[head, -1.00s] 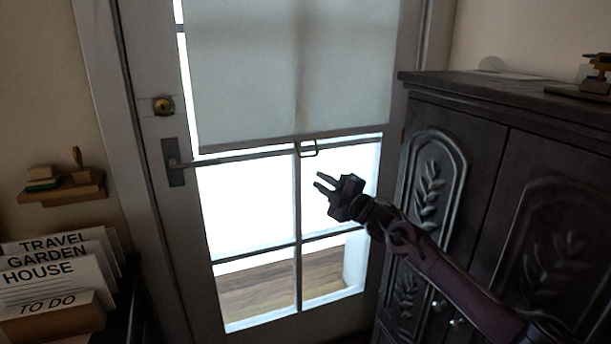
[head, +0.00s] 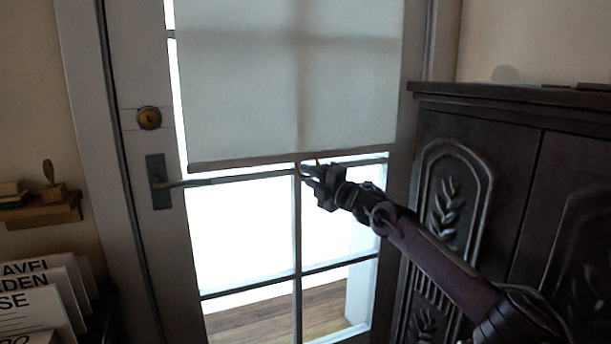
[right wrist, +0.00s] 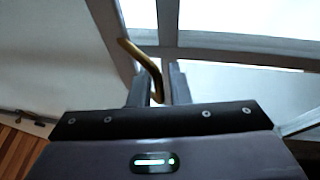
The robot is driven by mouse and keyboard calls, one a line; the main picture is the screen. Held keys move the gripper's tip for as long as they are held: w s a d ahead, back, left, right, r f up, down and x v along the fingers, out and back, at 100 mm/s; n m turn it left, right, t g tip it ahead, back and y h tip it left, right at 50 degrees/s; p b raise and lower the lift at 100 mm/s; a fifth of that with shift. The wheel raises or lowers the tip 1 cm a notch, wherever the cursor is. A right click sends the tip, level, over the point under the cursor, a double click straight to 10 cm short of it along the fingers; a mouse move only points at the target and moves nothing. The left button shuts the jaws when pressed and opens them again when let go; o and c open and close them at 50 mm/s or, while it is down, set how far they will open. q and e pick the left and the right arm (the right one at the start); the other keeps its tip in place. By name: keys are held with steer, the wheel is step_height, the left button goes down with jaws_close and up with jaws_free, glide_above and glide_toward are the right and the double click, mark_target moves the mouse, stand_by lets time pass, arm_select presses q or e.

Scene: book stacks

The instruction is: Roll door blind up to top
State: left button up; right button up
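The pale roller blind (head: 290,85) covers the upper part of the door's glass, and its bottom bar (head: 240,162) hangs near the lever's height. A small brass loop pull (head: 318,161) hangs from the middle of the bar. My right gripper (head: 307,174) is at the pull, just below the bar. In the right wrist view the brass pull (right wrist: 140,54) reaches between the two fingers of the right gripper (right wrist: 157,82). The fingers look apart around it, with a small gap. The pull is partly hidden by the gripper in the head view. My left gripper is not in view.
The door's lever handle (head: 160,182) and brass lock (head: 149,118) are at the left. A dark carved cabinet (head: 500,180) stands close on the right, beside my right arm. A small wooden shelf (head: 42,211) and white lettered cards (head: 40,290) are at the left.

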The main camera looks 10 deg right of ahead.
steer(key=shift+w+a+r, duration=0.1)
steer(key=shift+w+a, duration=0.25)
steer(key=shift+w, duration=0.05)
jaws_close()
